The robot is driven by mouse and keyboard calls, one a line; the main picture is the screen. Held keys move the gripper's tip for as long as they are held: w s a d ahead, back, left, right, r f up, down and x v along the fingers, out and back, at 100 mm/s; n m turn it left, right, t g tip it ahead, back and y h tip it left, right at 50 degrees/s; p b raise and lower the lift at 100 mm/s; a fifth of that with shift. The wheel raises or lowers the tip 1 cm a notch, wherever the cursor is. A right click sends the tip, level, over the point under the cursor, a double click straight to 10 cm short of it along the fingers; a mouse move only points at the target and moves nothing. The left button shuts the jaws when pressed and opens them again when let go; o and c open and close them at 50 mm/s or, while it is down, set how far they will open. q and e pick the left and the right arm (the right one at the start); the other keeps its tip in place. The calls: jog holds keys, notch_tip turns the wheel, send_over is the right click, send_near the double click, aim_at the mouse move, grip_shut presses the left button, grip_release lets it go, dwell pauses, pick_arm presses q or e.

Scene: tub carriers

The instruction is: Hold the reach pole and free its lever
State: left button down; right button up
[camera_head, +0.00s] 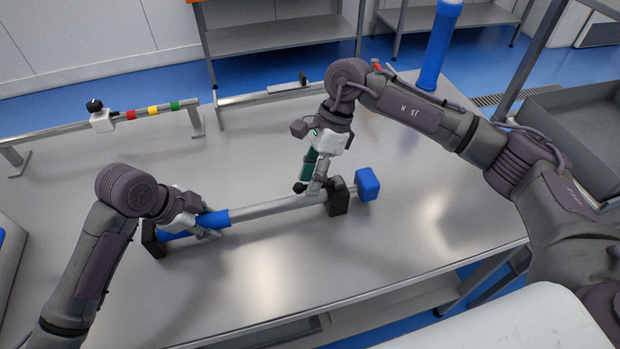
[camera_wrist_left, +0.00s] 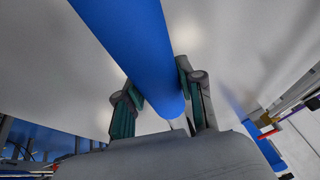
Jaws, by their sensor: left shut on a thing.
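The reach pole (camera_head: 268,208) lies level across two black rests, one at each end. It has a silver tube, a blue grip (camera_head: 220,217) on the left and a blue block (camera_head: 368,184) on the right end. My left gripper (camera_head: 212,231) is shut on the blue grip; in the left wrist view its fingers (camera_wrist_left: 160,88) stand on either side of the blue grip (camera_wrist_left: 130,35). My right gripper (camera_head: 316,189) points down at the tube, just left of the right rest. A small black knob (camera_head: 299,187), perhaps the lever, shows beside its fingertips. Its finger gap is too small to judge.
A rail with a black knob and red, yellow and green bands (camera_head: 153,109) stands at the back left of the table. Another rail (camera_head: 270,94) stands behind. A blue cylinder (camera_head: 438,45) rises at the back right. The table front is clear.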

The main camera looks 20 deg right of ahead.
jog(key=shift+s+a+f, duration=0.1)
jog(key=shift+a+f, duration=0.1)
jog(key=shift+f, duration=0.15)
jog(key=shift+c, duration=0.2)
grip_shut()
jog(key=shift+a, duration=0.1)
